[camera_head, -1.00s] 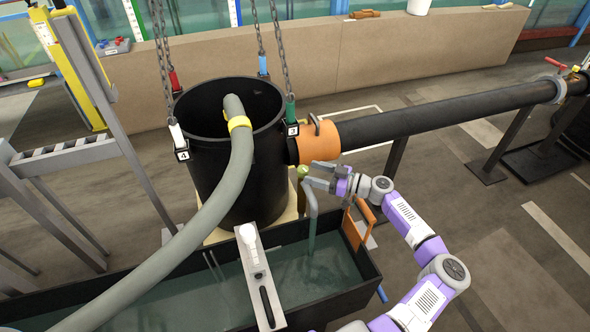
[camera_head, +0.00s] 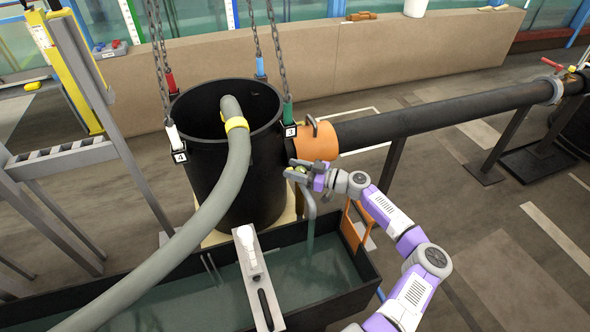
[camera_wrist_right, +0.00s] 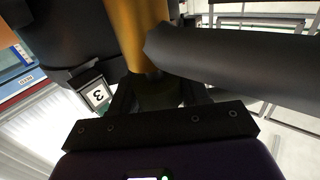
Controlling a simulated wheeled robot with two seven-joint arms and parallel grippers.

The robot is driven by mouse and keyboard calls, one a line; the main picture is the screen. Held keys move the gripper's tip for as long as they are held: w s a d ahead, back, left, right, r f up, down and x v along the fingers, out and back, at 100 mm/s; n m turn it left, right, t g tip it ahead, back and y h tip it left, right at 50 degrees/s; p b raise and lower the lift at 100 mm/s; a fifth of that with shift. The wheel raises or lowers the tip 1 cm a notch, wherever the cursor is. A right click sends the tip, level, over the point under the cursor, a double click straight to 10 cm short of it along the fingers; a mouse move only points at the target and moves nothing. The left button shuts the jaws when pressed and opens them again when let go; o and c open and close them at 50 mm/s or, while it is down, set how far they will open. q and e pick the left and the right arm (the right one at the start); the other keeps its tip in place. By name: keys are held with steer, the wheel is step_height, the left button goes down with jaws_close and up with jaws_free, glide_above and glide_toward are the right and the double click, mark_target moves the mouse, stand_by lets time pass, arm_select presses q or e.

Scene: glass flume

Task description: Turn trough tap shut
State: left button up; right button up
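The trough tap has a grey bent spout (camera_head: 311,215) reaching down over the water of the black trough (camera_head: 364,265), beside the black tank (camera_head: 228,185). Its yellow-green top (camera_head: 301,169) is partly hidden by my right gripper (camera_head: 294,170). The right gripper is at the tap top, fingers apart, just below the orange collar (camera_head: 316,141). In the right wrist view, the gripper fingers (camera_wrist_right: 160,95) stand apart with a dark olive shape between them; I cannot tell whether they touch it. My left gripper is out of view.
A black pipe (camera_head: 450,112) runs right from the collar on stands. Chains hang over the tank, and a thick grey hose (camera_head: 205,220) crosses in front. An orange bracket (camera_head: 357,226) stands at the trough's right end. The floor to the right is open.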

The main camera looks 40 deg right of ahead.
steer(key=shift+c, duration=1.2)
steer(key=shift+m+t+h, duration=0.3)
steer(key=shift+h, duration=0.1)
